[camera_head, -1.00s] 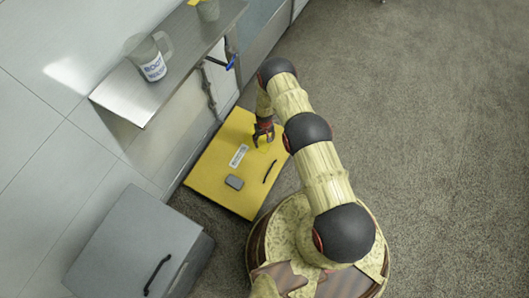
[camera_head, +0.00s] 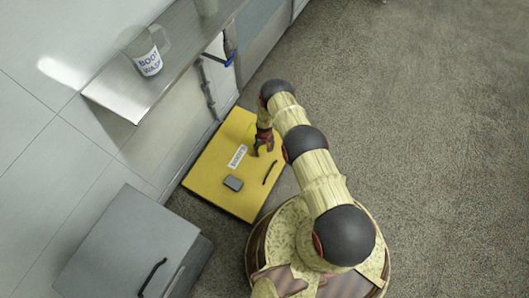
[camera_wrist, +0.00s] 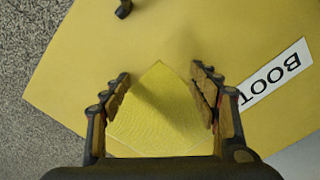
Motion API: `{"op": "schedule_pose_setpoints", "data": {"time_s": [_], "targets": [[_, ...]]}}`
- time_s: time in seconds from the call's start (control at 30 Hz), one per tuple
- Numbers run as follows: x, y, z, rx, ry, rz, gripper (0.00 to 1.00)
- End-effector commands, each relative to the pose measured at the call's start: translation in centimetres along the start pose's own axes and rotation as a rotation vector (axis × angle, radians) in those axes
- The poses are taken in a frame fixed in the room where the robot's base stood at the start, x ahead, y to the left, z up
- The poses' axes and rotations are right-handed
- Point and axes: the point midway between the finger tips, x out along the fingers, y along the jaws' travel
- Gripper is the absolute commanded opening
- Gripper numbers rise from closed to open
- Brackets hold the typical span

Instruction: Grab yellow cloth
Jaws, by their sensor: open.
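The yellow cloth (camera_wrist: 160,112) shows in the wrist view as a pale yellow, textured piece with a pointed top. It lies between the two fingers of my gripper (camera_wrist: 160,80), which are apart on either side of it. I cannot tell whether the fingers touch its edges. In the head view my gripper (camera_head: 264,143) points down over the yellow box top (camera_head: 222,182), near its far right edge. The cloth is hard to make out there against the same-coloured top and behind the gripper.
A wall shelf (camera_head: 150,95) with a "BOOT WASH" jug (camera_head: 145,55) is at upper left. A grey cabinet (camera_head: 125,245) is at lower left. Open floor (camera_head: 430,130) lies right.

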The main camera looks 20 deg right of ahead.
Motion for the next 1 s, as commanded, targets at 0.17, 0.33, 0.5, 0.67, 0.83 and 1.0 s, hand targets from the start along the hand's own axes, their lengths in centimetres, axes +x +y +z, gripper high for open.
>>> {"op": "schedule_pose_setpoints", "data": {"time_s": [0.17, 0.33, 0.5, 0.67, 0.83, 1.0], "targets": [[0.42, 0.00, 0.01, 0.000, 0.000, 0.000, 0.61], [0.43, 0.00, 0.03, 0.000, -0.001, 0.000, 0.61], [0.56, 0.00, 0.05, 0.000, -0.001, 0.000, 0.61], [0.70, 0.00, 0.05, 0.000, -0.001, 0.000, 0.58], [0.72, 0.00, 0.08, 0.000, -0.002, 0.000, 0.53], [0.76, 0.00, 0.14, 0.000, -0.002, 0.000, 0.48]]}}
